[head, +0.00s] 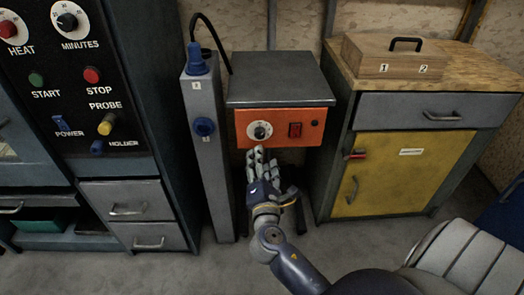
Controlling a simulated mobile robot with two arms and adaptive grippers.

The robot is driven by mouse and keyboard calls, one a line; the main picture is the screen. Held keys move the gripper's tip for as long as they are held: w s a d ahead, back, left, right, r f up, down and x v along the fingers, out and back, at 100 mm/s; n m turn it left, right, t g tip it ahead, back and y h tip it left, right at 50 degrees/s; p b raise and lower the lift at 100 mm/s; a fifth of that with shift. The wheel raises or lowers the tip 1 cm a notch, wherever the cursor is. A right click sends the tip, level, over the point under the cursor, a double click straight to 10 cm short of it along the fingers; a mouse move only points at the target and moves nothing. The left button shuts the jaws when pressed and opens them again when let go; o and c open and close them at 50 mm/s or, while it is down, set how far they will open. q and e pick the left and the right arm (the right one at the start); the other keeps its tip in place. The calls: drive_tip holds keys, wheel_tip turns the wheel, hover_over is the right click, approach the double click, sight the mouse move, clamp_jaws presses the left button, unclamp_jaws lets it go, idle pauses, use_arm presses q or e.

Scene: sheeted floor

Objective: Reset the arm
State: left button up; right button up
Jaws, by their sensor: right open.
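My right arm (300,272) comes in from the bottom right and reaches forward. My right gripper (262,160) is open and appears empty. Its fingertips point up at the lower edge of an orange control panel (283,117), just below a round dial (260,130). I cannot tell whether the fingertips touch the panel. My left gripper is not in view.
A grey post (210,160) with blue knobs stands left of the orange-fronted box. A dark cabinet (140,75) with knobs and buttons fills the left. A yellow-doored cabinet (400,180) bearing a wooden box (385,60) stands right. Grey floor (190,272) lies open in front.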

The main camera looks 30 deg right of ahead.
drive_tip(key=shift+s+a, duration=0.3)
drive_tip(key=shift+s, duration=0.2)
